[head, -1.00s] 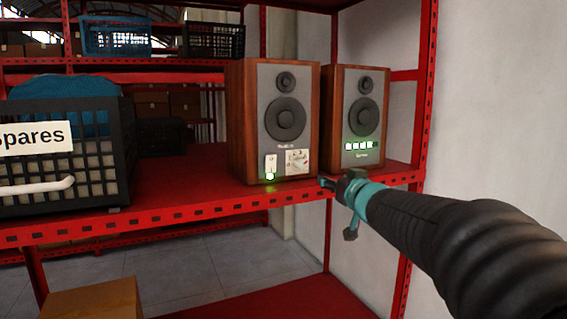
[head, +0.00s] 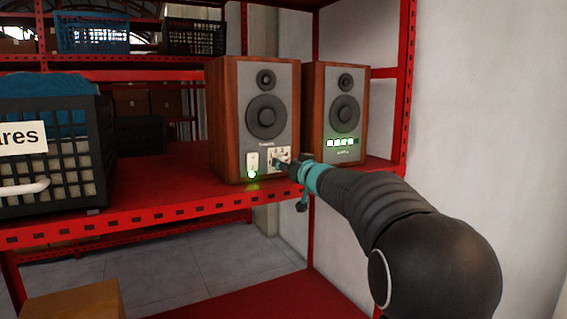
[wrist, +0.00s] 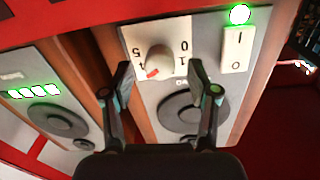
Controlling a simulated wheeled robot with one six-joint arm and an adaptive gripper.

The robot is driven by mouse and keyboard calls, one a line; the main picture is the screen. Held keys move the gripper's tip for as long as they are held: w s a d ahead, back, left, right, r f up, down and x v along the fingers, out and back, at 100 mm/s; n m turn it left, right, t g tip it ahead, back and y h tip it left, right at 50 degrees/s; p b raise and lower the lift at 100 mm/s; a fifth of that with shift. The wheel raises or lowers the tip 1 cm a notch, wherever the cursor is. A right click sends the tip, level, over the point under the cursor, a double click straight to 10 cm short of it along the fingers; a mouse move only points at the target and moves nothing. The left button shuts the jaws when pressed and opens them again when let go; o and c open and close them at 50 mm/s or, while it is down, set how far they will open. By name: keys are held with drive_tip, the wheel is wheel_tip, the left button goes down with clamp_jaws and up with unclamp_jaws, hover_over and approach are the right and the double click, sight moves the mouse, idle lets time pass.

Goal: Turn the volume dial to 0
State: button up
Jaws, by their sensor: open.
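The volume dial (wrist: 159,62) is a pale round knob with a red mark, on a white plate (wrist: 178,33) on the left speaker (head: 224,120). The wrist view shows this panel upside down, with 5 and 4 left of the knob and 0 and 1 right of it. The red mark sits at the knob's lower left in that view, nearer the 4 than the 0. My gripper (wrist: 161,78) is open, one finger toward each side of the dial; contact is not visible. In the head view my gripper (head: 287,164) partly covers the dial plate.
A rocker switch (wrist: 236,48) with a lit green lamp (wrist: 239,14) is beside the dial. The right speaker (head: 358,107) shows several lit green bars (head: 341,142). Both speakers stand on a red shelf (head: 150,190). A black crate (head: 75,155) stands at left.

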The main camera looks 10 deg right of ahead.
drive_tip(key=shift+x, duration=1.25)
clamp_jaws()
